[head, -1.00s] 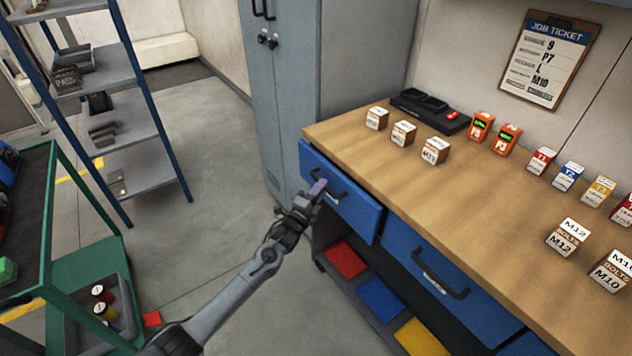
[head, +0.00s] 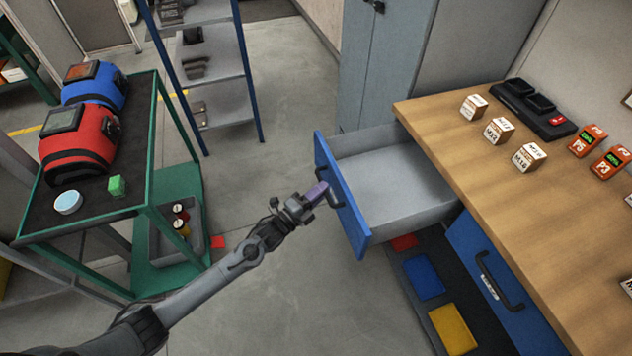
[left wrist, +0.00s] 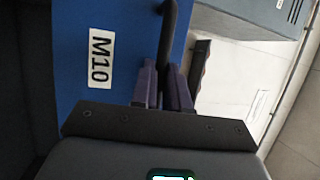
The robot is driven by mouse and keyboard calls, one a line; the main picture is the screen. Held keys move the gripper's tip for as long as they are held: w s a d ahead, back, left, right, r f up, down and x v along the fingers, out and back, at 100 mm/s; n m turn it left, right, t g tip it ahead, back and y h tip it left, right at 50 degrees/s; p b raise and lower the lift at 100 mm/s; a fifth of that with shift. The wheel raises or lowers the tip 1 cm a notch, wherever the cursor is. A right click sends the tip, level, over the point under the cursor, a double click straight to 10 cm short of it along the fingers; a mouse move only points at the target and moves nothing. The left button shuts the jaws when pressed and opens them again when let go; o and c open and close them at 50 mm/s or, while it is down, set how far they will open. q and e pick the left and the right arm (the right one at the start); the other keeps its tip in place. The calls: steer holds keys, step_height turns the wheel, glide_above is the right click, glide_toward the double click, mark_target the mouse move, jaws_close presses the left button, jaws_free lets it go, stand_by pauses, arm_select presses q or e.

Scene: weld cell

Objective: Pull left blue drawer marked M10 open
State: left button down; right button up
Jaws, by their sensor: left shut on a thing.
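The left blue drawer (head: 341,200) is pulled well out from under the wooden bench top, and its grey inside (head: 395,180) looks empty. In the left wrist view its blue front (left wrist: 75,25) carries a white label marked M10 (left wrist: 99,58). My left gripper (head: 318,192) is at the drawer front, its purple fingers shut on the dark handle (head: 331,188). In the left wrist view the fingers (left wrist: 163,85) close around the handle bar (left wrist: 168,30). My right gripper does not show.
A second blue drawer (head: 480,250) is shut to the right. A green cart (head: 150,200) with red and blue helmets stands left.

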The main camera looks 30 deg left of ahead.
arm_select(q)
steer(key=shift+s+a, duration=0.25)
steer(key=c, duration=1.1)
jaws_free()
steer(key=p+v, duration=0.1)
steer(key=v, duration=0.9)
steer(key=shift+s+a+f+p, duration=0.1)
steer(key=shift+s+p, duration=0.2)
steer(key=shift+s, duration=0.05)
